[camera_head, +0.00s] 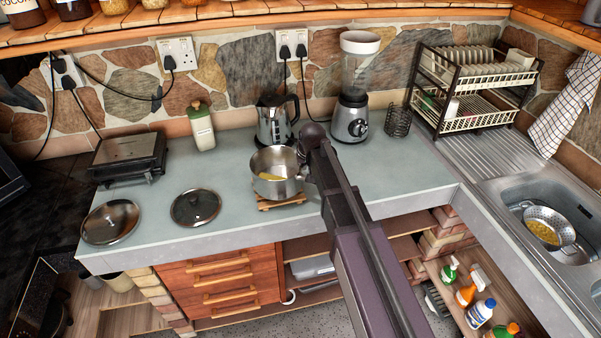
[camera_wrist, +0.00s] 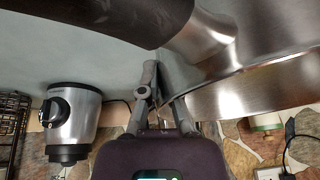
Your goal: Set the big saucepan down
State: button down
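The big saucepan (camera_head: 275,182) is a shiny metal pan with yellow contents, upright over a small wooden trivet (camera_head: 281,203) on the counter. It looks seated on the trivet. In the wrist view its metal wall (camera_wrist: 265,88) fills the right side and its dark handle (camera_wrist: 100,20) crosses the top. My gripper (camera_wrist: 163,80) is right beside the pan, just below the handle in that view. Its fingers stand apart with no handle visible between them. In the head view my arm hides most of the handle and the fingers.
A kettle (camera_head: 272,128) stands behind the pan, and a blender (camera_head: 351,125) stands right of it, also in the wrist view (camera_wrist: 72,118). Two lids (camera_head: 196,207) (camera_head: 110,221) lie to the left. A dish rack (camera_head: 480,85) and a sink with a colander (camera_head: 549,228) are right. Counter left of the pan is partly clear.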

aim_at(301, 171)
dwell(0.3)
jog(key=shift+w+a+f, duration=0.15)
jog(key=shift+w+a, duration=0.15)
jog(key=shift+w, duration=0.5)
jog(key=shift+s+f+b, duration=0.15)
jog(key=shift+f+b, duration=1.5)
jog(key=shift+b, duration=0.2)
jog(key=shift+f, duration=0.15)
jog(key=c, duration=0.8)
grip_release()
jog(key=shift+r, duration=0.25)
jog(key=p+v, duration=1.1)
jog(key=v, duration=0.1)
jog(key=shift+d, duration=0.1)
